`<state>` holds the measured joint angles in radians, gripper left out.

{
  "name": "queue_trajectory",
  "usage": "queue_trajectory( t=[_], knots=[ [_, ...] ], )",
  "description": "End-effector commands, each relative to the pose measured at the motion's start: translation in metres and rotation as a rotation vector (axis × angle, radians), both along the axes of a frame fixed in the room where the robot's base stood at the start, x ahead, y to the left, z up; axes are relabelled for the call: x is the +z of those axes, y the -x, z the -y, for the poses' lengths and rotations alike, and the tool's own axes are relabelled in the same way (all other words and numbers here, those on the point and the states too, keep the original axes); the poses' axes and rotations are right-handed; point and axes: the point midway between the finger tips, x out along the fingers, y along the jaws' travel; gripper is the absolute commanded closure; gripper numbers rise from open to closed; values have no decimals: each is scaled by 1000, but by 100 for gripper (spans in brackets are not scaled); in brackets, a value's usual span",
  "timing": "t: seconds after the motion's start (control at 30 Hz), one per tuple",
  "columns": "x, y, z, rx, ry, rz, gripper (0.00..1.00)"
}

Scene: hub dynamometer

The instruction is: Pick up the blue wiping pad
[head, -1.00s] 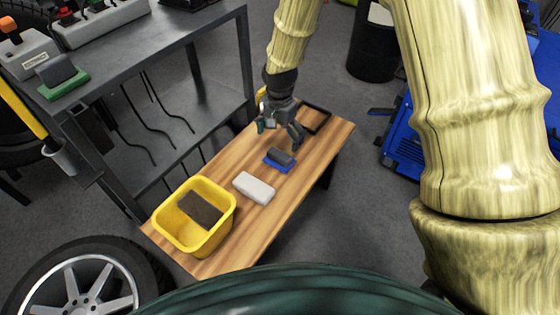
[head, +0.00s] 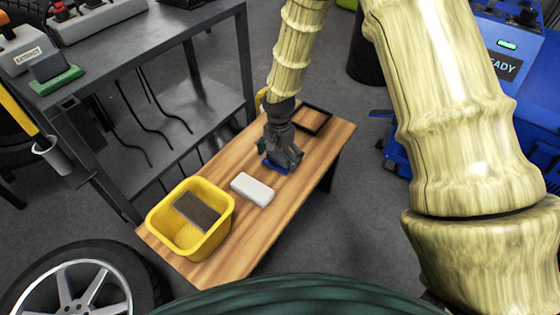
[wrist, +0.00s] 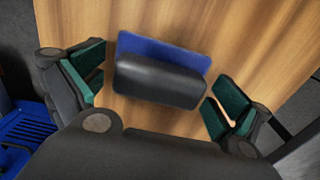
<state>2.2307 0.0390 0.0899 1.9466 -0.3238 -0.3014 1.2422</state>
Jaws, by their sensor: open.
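The blue wiping pad (wrist: 165,47) has a dark rounded handle (wrist: 158,80) on top and lies flat on the wooden bench (head: 231,254). In the head view only a blue edge of the pad (head: 277,169) shows, and my gripper hides the rest. My gripper (head: 282,160) is low over the pad. In the wrist view my gripper (wrist: 155,88) is open, with a green-lined finger on each side of the handle. A gap shows between the fingers and the handle.
A white block (head: 253,189) lies just in front of the pad. A yellow bin (head: 222,226) holding a dark brown pad (head: 197,212) stands at the bench's near end. A black frame (head: 325,124) lies at the far end. A grey metal table (head: 165,45) stands to the left.

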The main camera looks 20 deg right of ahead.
Motion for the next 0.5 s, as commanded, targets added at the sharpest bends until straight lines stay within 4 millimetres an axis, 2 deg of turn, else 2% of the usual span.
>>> queue_trajectory(
  t=[0.13, 0.4, 0.5],
  knots=[
    [1, 0, 0, 0, 0, 0, 0],
    [1, 0, 0, 0, 0, 0, 49],
    [1, 0, 0, 0, 0, 0, 49]
  ],
)
